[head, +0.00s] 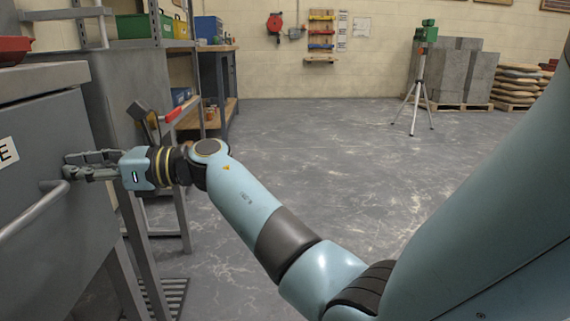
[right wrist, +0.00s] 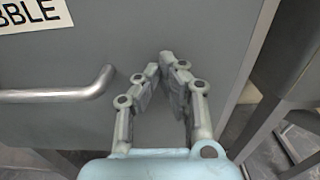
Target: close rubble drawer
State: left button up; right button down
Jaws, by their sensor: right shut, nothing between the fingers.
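The grey drawer front (head: 40,130) fills the left edge of the head view. It has a bar handle (head: 35,210) and a white label (head: 7,152) ending in E. In the right wrist view, the label (right wrist: 30,14) shows "BBLE" above the handle (right wrist: 60,96). My right gripper (head: 68,165) is shut and empty, pointing at the drawer front beside the handle's end. Its fingertips (right wrist: 165,62) are very near the front; I cannot tell if they touch. How far the drawer stands out is not clear. My left gripper is not in view.
A grey worktop (head: 40,78) lies above the drawer, with a red tray (head: 14,48) on it. A metal rack with bins (head: 145,25) stands behind. A tripod instrument (head: 424,70) stands far off. The floor at centre is clear.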

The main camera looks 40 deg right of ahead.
jog(key=shift+w+a+r, duration=0.1)
jog(key=shift+w+a, duration=0.15)
jog(key=shift+a, duration=0.05)
dwell(0.5)
